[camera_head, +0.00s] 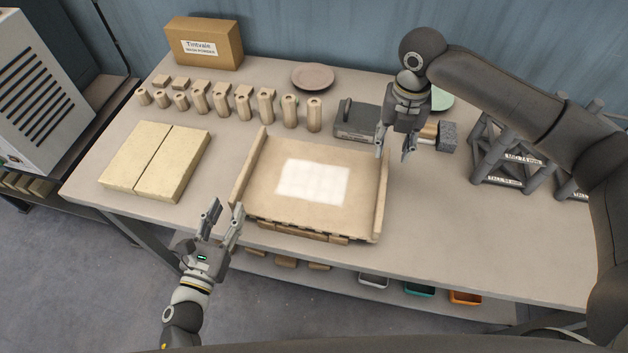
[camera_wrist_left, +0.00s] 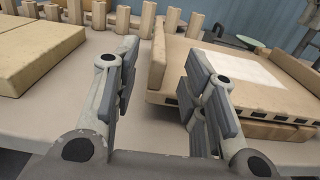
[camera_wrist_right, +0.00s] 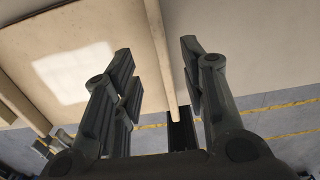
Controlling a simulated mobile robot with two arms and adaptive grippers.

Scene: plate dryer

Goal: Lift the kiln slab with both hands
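The kiln slab (camera_head: 325,213) is a tan board with raised strips along its left and right sides and a white patch (camera_head: 313,180) in its middle. It rests on small supports on the table. My left gripper (camera_head: 222,212) is open and empty, just outside the slab's front left side. In the left wrist view the slab (camera_wrist_left: 225,88) is to the right. My right gripper (camera_head: 394,148) is open and empty near the far right corner. In the right wrist view the slab's side strip (camera_wrist_right: 160,50) appears between the fingers; contact cannot be told.
Two pale blocks (camera_head: 155,162) lie left of the slab. Several wooden posts (camera_head: 243,105) line the back, with a cardboard box (camera_head: 204,44) and plate (camera_head: 313,76) behind. A grey block (camera_head: 357,120) stands behind the slab. Dark racks (camera_head: 505,150) are at right. The table's front right is clear.

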